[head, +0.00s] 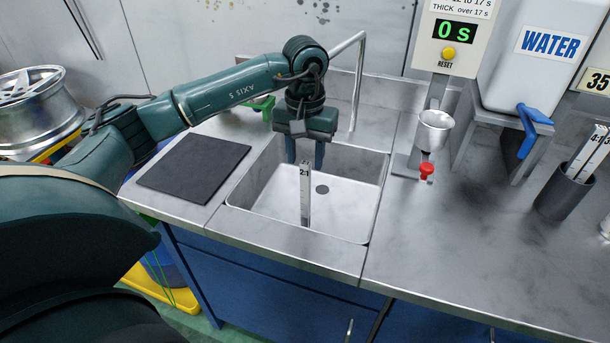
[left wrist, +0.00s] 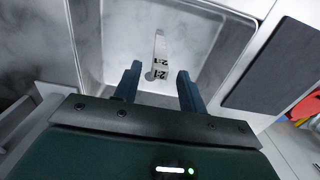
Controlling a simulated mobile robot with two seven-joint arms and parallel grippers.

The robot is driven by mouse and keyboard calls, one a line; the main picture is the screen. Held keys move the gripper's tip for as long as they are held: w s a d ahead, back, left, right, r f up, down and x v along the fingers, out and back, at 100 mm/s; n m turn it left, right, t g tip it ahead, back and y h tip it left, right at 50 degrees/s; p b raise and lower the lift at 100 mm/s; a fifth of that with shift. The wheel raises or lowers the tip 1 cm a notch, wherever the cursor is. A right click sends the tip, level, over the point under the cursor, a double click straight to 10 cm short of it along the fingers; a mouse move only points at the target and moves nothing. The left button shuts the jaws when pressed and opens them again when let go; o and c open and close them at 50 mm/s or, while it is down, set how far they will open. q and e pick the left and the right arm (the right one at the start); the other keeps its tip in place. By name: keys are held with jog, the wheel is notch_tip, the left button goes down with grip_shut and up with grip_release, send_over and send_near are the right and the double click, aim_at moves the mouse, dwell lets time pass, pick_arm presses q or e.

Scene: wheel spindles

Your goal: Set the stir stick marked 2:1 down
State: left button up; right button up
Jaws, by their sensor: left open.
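The stir stick marked 2:1 (head: 305,200) is in the steel sink (head: 262,176), a pale narrow stick with its marked end toward my gripper. My left gripper (head: 305,158) is over the sink, fingers pointing down, open, at the stick's marked end. In the left wrist view the stick (left wrist: 159,50) shows between and beyond the open fingertips (left wrist: 159,74), with a gap on each side. I cannot tell whether the stick stands free, leans or lies on the sink floor. My right gripper is not in view.
A dark mat (head: 194,163) lies left of the sink, and a curved faucet (head: 358,80) rises behind it. To the right are a metal cup (head: 434,130) on a stand, a water tank (head: 535,60) with a blue tap, and a dark holder (head: 563,194) with other sticks. The right front counter is clear.

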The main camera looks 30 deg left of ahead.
pick_arm(q)
jog(key=shift+r, duration=2.25)
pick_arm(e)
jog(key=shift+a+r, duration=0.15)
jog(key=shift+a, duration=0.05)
